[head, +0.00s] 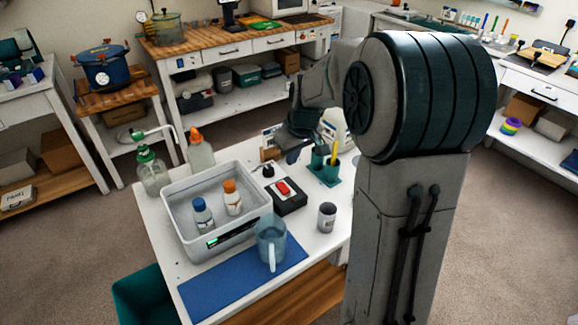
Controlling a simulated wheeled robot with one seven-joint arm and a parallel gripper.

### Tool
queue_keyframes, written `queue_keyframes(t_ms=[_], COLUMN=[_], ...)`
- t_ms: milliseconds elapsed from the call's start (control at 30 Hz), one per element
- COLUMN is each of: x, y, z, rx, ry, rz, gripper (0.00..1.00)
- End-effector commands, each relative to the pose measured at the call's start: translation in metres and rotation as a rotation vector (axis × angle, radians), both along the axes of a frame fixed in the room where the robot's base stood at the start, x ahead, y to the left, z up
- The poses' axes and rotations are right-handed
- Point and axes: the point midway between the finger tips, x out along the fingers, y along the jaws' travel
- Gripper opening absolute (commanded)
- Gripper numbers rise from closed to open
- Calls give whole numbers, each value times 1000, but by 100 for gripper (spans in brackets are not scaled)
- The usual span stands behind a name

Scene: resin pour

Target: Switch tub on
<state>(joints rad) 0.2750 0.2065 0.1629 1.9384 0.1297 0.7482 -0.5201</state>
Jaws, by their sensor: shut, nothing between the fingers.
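The grey tub (178,228) stands on the white table and holds a blue-capped bottle (203,216) and an orange-capped bottle (233,198). A dark display strip (232,232) with a small green glow at its left end is on the tub's front wall. A black box with a red rocker switch (283,188) stands just right of the tub. Which way the rocker is set is too small to tell. My gripper (291,156) is shut and empty, above and behind the box, apart from the switch. My arm hides part of the table's back right.
A clear jug (271,243) stands on the blue mat (240,283) in front of the tub. A grey cup (327,217) is right of the box, and a teal holder (326,172) with pens is behind it. Pump bottle (152,172) and orange-topped bottle (200,154) stand behind the tub.

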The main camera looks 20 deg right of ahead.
Motion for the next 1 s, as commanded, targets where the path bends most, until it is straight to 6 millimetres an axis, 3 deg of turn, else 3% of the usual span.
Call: queue_keyframes(t_ms=[200, 633, 767, 1000], x=[-4, -2, 2, 13], y=[-1, 0, 2, 7], z=[12, 12, 11, 13], rx=[1, -14, -55, -167], ry=[-1, 0, 1, 4], rz=[-1, 50, 200, 641], gripper=[0, 0, 0, 0])
